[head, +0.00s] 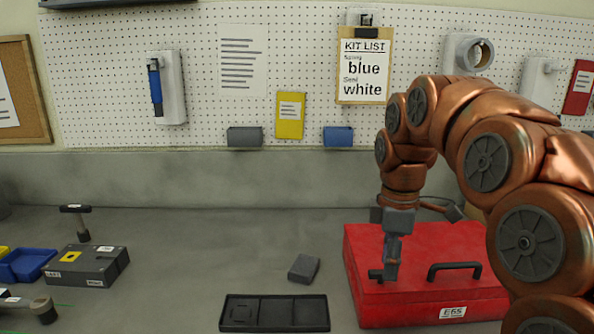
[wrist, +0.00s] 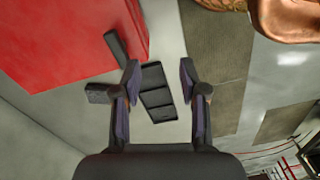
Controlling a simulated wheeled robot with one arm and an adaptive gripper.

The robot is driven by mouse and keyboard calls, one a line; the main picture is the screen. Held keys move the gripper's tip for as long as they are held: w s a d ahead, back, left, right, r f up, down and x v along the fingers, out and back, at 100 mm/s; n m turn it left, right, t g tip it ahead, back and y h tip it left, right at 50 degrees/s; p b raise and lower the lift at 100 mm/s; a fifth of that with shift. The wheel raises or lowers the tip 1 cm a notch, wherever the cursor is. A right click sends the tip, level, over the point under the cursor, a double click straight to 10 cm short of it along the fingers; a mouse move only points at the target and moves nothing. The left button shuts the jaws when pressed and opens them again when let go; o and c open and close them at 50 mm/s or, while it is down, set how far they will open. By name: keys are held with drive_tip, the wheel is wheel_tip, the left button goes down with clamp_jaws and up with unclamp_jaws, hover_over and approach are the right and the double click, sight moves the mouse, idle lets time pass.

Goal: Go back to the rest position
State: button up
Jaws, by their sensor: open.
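My gripper (head: 390,272) points down in front of or above the left part of the red case (head: 420,308) in the head view. In the wrist view its two fingers (wrist: 160,70) are spread apart with nothing held between them. The red case (wrist: 75,35) fills the upper left there, with a black handle (wrist: 115,48) near its edge. In the head view a black handle (head: 455,268) shows on the case. Whether the gripper touches the case cannot be told.
A black compartment tray (head: 274,312) lies at the front of the bench, with a dark grey block (head: 304,267) behind it. A grey box (head: 88,266) and blue bin (head: 27,264) stand at left. A pegboard with a kit list (head: 364,72) is behind. Bare bench lies between.

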drive_tip(key=s+f+m, duration=0.5)
drive_tip(key=s, duration=0.4)
drive_tip(key=s+f+m+g, duration=0.1)
drive_tip(key=s+f+m, duration=0.4)
drive_tip(key=s, duration=0.5)
drive_tip(key=s+f+m, duration=0.5)
drive_tip(key=s, duration=0.5)
drive_tip(key=shift+d+g, duration=0.3)
drive_tip(key=shift+d, duration=0.05)
